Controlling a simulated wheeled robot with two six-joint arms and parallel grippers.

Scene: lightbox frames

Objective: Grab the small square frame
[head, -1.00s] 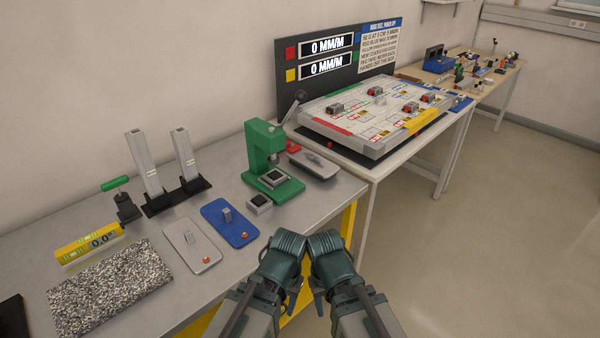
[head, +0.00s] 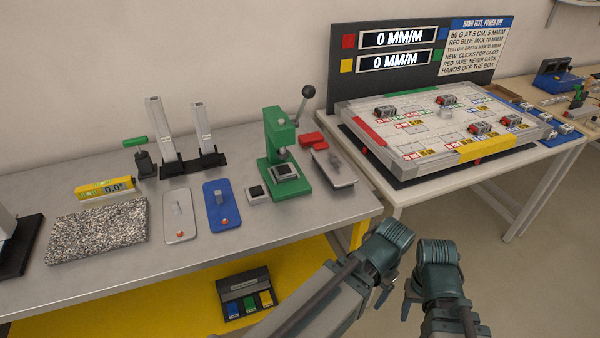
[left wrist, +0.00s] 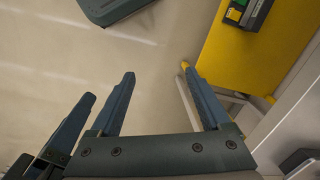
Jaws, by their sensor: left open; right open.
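A small square frame (head: 257,193), light grey with a black centre, lies on the grey bench beside the green press (head: 281,158). A similar square piece with a dark centre (head: 285,171) sits on the press base. In the head view my left gripper (head: 383,292) hangs in front of the bench, to the right of and nearer than the small frame. The left wrist view shows its two fingers apart with nothing between them (left wrist: 160,78). My right gripper (head: 408,302) is beside it, pointing down, open, with no object visible in it. Both grippers are apart from the frames.
Blue (head: 221,206) and grey (head: 180,216) plates, a speckled slab (head: 97,232) and a yellow level display (head: 106,188) lie on the bench. A grey tray (head: 335,168) is right of the press. A lower yellow shelf (head: 180,290) holds a dark box (head: 244,294). A board table stands right.

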